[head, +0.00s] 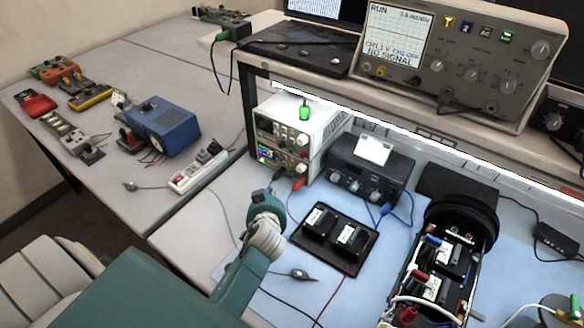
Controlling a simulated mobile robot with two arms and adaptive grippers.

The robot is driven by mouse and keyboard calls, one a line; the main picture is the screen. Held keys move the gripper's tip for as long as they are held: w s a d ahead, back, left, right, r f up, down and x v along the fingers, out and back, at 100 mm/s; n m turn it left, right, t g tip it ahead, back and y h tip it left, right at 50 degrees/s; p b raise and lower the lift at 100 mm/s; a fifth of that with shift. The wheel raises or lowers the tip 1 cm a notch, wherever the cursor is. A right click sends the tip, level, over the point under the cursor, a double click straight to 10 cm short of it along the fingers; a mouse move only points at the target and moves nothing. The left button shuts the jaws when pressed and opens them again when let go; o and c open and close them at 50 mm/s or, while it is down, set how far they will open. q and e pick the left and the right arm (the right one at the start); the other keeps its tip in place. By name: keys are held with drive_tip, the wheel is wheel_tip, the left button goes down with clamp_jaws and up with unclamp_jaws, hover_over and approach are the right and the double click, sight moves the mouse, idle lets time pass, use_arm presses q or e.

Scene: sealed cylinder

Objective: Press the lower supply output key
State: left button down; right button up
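Two stacked white power supplies with dark front panels stand under the shelf, left of centre. The upper supply (280,131) is on top. The lower supply (281,160) has a small lit display and red and dark plugs at its front. Its output key is too small to make out. My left gripper (267,192) is in front of and below the lower supply's panel, close to the plugs in the picture. Whether it touches anything, and how its fingers are set, is unclear. My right gripper is not in view.
A black instrument (369,165) stands right of the supplies. A black tray (334,254) with two small boxes lies in front of it. An opened cylinder (440,262) with wiring is at right. A power strip (198,170) lies left. Loose cables cross the blue mat.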

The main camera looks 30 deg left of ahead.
sight(292, 168)
use_arm(q)
drive_tip(key=w+b, duration=0.1)
drive_tip(key=w, duration=0.4)
drive_tip(key=w+b, duration=0.1)
drive_tip(key=w, duration=0.1)
drive_tip(key=shift+w+d+f+b, duration=0.15)
drive_tip(key=shift+w+d+b, duration=0.1)
drive_tip(key=shift+b, duration=0.1)
drive_tip(key=shift+w+d, duration=0.1)
drive_tip(key=shift+w, duration=0.6)
drive_tip(key=shift+w, duration=0.1)
idle(0.5)
drive_tip(key=shift+w+b, duration=0.35)
drive_tip(key=shift+b, duration=0.05)
drive_tip(key=shift+w, duration=0.35)
idle(0.6)
drive_tip(key=shift+s+r, duration=0.15)
drive_tip(key=shift+r, duration=0.05)
drive_tip(key=shift+s, duration=0.65)
